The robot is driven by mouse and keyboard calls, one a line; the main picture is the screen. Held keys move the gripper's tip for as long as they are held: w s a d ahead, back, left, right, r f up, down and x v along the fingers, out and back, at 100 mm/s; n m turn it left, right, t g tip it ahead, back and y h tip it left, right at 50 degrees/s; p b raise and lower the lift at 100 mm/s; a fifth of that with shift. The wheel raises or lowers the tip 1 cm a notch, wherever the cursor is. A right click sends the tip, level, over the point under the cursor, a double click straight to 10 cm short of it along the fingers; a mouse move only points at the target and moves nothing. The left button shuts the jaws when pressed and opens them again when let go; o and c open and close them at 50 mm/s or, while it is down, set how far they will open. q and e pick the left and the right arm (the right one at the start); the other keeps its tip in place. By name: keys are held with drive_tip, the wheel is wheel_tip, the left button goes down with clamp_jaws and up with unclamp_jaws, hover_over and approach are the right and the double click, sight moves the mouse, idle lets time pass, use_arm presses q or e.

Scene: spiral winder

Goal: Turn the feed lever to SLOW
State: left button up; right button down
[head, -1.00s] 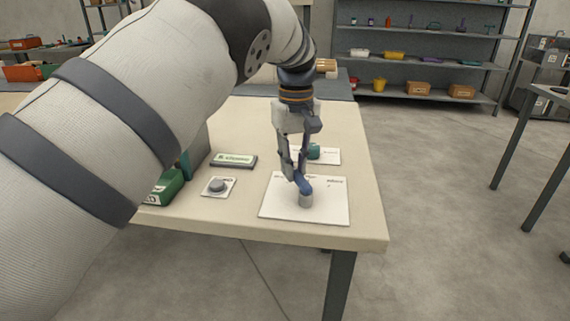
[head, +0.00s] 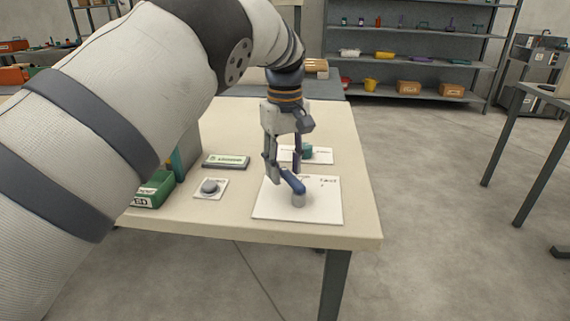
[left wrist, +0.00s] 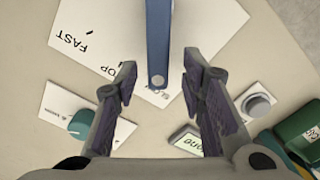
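The feed lever is a blue arm (head: 293,183) on a grey post (head: 299,200), standing on a white plate (head: 316,212) near the table's front right. The lever also shows in the left wrist view (left wrist: 158,38), its rounded end lying between my finger pads. My left gripper (head: 284,175) is open around the lever end, with a visible gap on both sides in the left wrist view (left wrist: 160,72). My right gripper is not in view.
A round grey knob (head: 209,187) on a white card and a small display (head: 226,162) lie left of the plate. A green box (head: 153,190) stands farther left. A teal knob (head: 306,151) on a card is behind. Free floor lies right of the table.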

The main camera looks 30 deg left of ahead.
sight(285, 171)
use_arm(q)
wheel_tip(285, 171, up, 12)
idle(0.5)
idle(0.3)
